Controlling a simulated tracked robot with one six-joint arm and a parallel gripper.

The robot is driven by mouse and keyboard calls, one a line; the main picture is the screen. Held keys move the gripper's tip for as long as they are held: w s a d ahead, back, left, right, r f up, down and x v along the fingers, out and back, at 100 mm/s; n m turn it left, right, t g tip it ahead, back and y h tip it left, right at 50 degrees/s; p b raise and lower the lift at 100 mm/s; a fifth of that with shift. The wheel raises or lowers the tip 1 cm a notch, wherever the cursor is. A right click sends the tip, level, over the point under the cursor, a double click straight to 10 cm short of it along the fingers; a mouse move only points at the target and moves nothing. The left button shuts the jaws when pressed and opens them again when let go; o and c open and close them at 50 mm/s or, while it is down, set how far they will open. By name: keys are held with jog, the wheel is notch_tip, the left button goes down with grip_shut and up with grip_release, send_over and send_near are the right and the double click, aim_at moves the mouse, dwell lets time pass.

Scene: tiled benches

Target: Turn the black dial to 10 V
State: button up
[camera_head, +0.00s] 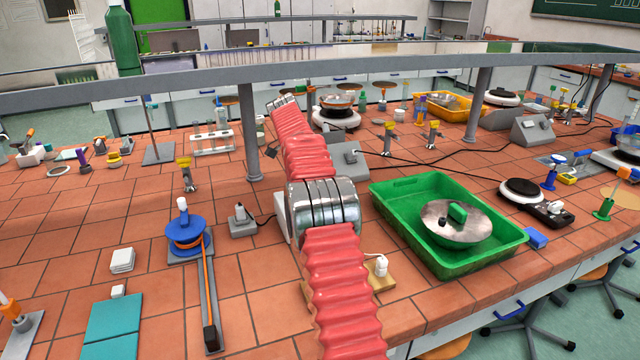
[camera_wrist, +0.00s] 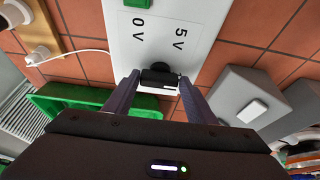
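The black dial (camera_wrist: 158,74) sits on a white panel (camera_wrist: 158,48) in the wrist view. The panel's upside-down labels read "5 V" and "0 V"; no "10 V" label shows. A light mark shows on the dial's near side, but I cannot tell which value it points to. My gripper (camera_wrist: 159,80) has one finger on each side of the dial, tips very close to it. I cannot tell whether they touch it. In the head view my red arm hides my gripper and the dial.
A green tray (camera_head: 405,235) with a metal dish stands right of my arm. A wooden block (camera_head: 381,277) with a white plug is near the bench edge. A grey box (camera_wrist: 247,105) with a white button stands beside the panel. A grey rail (camera_head: 400,68) crosses above the bench.

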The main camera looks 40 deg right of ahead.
jog(key=o, duration=0.3)
jog(key=shift+o, duration=0.2)
jog(key=shift+r, duration=0.1)
jog(key=v, duration=0.7)
jog(key=shift+a+r, duration=0.15)
dwell(0.6)
